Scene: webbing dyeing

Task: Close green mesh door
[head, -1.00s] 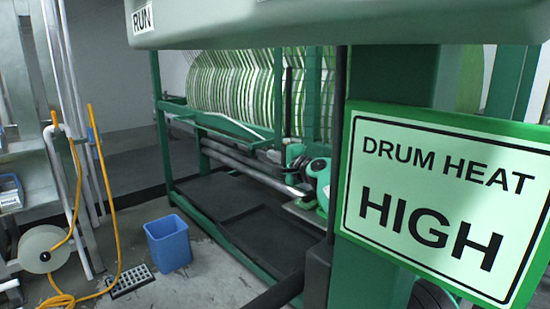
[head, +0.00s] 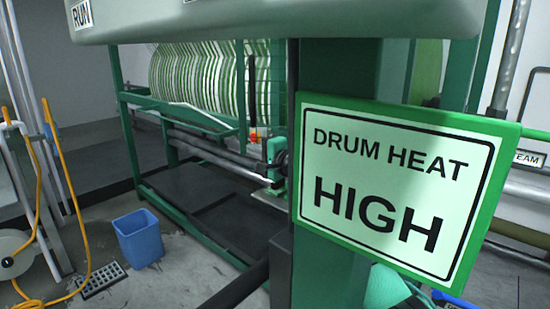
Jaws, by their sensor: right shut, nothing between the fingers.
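I cannot pick out a green mesh door for certain in the head view. A large green-framed machine (head: 126,125) fills the middle, with green-and-white webbing (head: 200,80) wound on its drum. A thick green post (head: 345,75) stands close in front of it. A green-edged sign (head: 395,180) reading "DRUM HEAT HIGH" covers much of the post and hides what is behind it. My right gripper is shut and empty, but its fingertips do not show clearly. My left gripper is not in view.
A blue bin (head: 139,240) stands on the floor at the left, near a small grate (head: 100,280) and a yellow hose (head: 67,185). A grey overhead panel (head: 270,22) crosses the top. Pipes (head: 515,185) run at the right. Grey floor is open around the bin.

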